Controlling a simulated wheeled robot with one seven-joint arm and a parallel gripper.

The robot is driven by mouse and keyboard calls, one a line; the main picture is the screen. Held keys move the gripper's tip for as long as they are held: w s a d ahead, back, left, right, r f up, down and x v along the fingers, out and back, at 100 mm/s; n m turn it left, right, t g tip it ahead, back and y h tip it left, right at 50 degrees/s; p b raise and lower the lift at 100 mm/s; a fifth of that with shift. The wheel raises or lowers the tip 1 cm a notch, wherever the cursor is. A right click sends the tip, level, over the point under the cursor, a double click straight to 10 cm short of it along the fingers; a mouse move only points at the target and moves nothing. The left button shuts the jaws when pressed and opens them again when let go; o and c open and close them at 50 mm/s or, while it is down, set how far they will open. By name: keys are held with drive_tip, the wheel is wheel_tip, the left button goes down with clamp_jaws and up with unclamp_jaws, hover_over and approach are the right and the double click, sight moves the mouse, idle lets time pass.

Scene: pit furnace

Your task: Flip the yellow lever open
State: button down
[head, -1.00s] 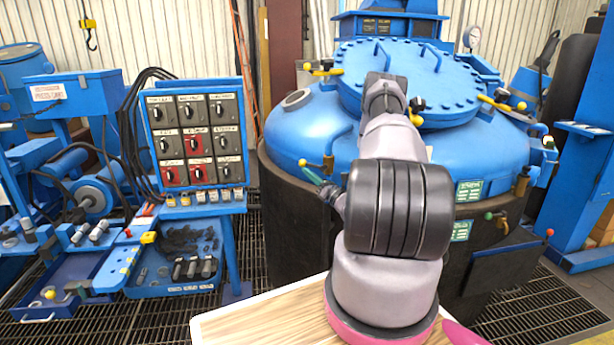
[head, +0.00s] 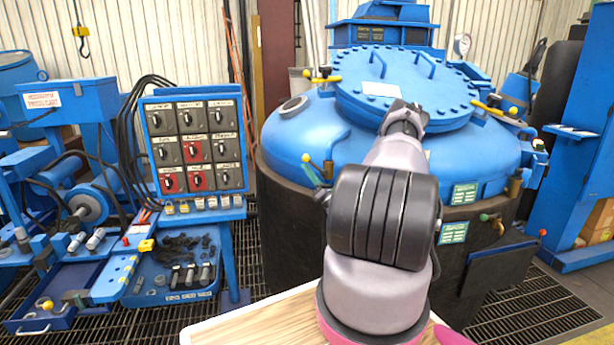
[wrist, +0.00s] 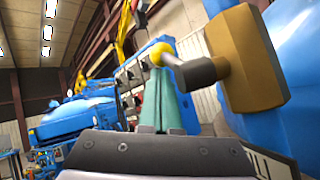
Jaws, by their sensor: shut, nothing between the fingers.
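The yellow lever end is a round yellow ball (head: 306,158) on the left front of the blue furnace, beside a brass block (head: 328,168). In the wrist view the ball (wrist: 160,54) sits on a short stem from a dark cylinder on the brass block (wrist: 245,58). My gripper (head: 313,174) is mostly hidden behind my arm; its teal fingertips show just below the ball. In the wrist view the teal fingers (wrist: 163,105) are shut together and empty, their tips just under the ball. I cannot tell whether they touch it.
The blue furnace body (head: 285,135) with its bolted lid (head: 450,95) fills the middle. Other yellow handles sit at the lid's left (head: 326,79) and right (head: 490,107). A switch panel (head: 195,140) stands to the left. A wooden top (head: 245,325) lies at the front.

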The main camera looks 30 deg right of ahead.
drive_tip(key=shift+s+d+r+m+t+h, duration=0.1)
drive_tip(key=shift+s+r+m+t+h, duration=0.05)
drive_tip(key=shift+r+m+t, duration=0.3)
drive_tip(key=shift+s+d+r+m+t+h, duration=0.15)
drive_tip(key=shift+r+m+t, duration=0.1)
drive_tip(key=shift+r+t, duration=0.25)
drive_tip(key=shift+s+d+r, duration=0.3)
drive_tip(key=shift+s+r, duration=0.2)
drive_tip(key=shift+r, duration=0.35)
idle(0.5)
drive_tip(key=s+a+f, duration=0.1)
drive_tip(key=f, duration=0.5)
drive_tip(key=a+f, duration=0.2)
drive_tip(key=f, duration=0.4)
drive_tip(key=shift+s+a+f, duration=0.3)
drive_tip(key=shift+s, duration=0.05)
